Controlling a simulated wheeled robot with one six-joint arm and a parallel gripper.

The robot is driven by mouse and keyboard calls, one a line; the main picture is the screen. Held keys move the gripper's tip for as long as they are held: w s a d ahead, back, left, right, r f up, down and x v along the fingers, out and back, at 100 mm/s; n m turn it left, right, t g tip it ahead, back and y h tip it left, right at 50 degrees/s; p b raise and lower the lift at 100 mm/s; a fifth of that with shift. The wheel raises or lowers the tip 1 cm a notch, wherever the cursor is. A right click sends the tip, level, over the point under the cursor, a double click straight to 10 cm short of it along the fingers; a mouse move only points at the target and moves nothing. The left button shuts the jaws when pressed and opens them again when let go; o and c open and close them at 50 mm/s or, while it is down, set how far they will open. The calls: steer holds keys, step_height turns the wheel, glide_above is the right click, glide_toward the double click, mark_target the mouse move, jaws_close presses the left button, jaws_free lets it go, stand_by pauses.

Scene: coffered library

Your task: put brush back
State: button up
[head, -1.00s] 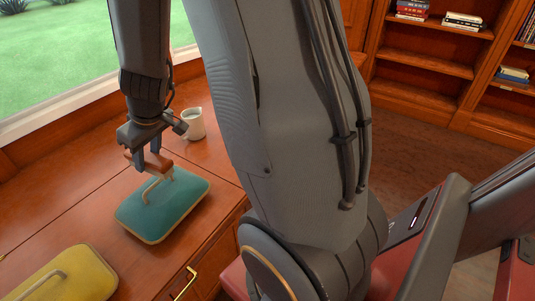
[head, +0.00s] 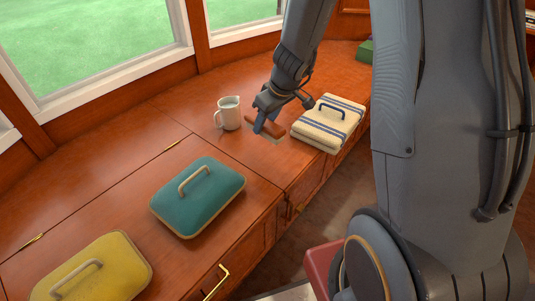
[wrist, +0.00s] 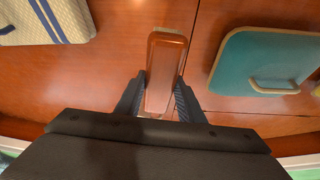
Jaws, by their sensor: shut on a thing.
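The brush is a reddish-brown wooden block with rounded ends; it shows in the head view (head: 269,126) and in the wrist view (wrist: 164,62). My gripper (head: 262,122) is shut on it, with one finger on each side of the block in the wrist view (wrist: 160,92). Whether the brush touches the counter is unclear.
A teal case (head: 212,205) with a tan handle lies nearer on the counter (head: 130,160), and a yellow case (head: 115,272) lies at the front left. A green object (head: 366,50) stands at the far end. Windows border the back; drawers with brass handles line the front.

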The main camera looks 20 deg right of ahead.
steer(key=shift+w+f+n, duration=0.4)
steer(key=shift+w+f, duration=0.35)
steer(key=shift+f, duration=0.05)
steer(key=f+b, duration=0.1)
steer(key=f, duration=0.4)
steer(key=shift+w+f, duration=0.15)
steer(key=shift+w, duration=0.05)
steer(key=shift+f+b, duration=1.15)
steer(key=shift+f, duration=1.45)
steer(key=shift+f+b, duration=0.15)
steer(key=shift+b, duration=0.15)
steer(key=o, duration=0.9)
steer(key=shift+o, duration=0.2)
